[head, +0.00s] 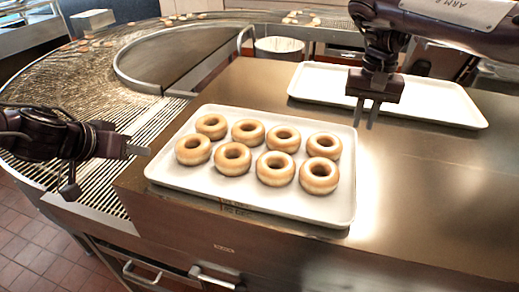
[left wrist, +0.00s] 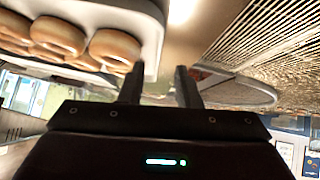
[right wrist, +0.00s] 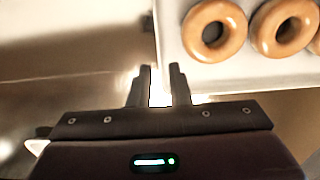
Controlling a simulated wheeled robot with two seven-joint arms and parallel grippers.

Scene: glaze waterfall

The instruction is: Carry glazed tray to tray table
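A white tray (head: 300,206) lies flat on the steel counter, bearing two rows of golden ring doughnuts (head: 232,158). It also shows in the left wrist view (left wrist: 150,35) and the right wrist view (right wrist: 235,77). My left gripper (head: 138,151) is open and empty, with its fingertips just outside the tray's left end. My right gripper (head: 366,112) points down at the tray's far right corner, its fingers slightly apart. I cannot tell whether its fingers straddle the rim or touch it. I cannot tell which surface is the tray table.
A second white tray (head: 430,101), empty where visible, lies behind on the steel counter (head: 440,190). A curved wire conveyor (head: 80,65) with small doughnuts runs along the left and back. A bucket (head: 279,48) stands behind the counter. Counter right of the doughnut tray is clear.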

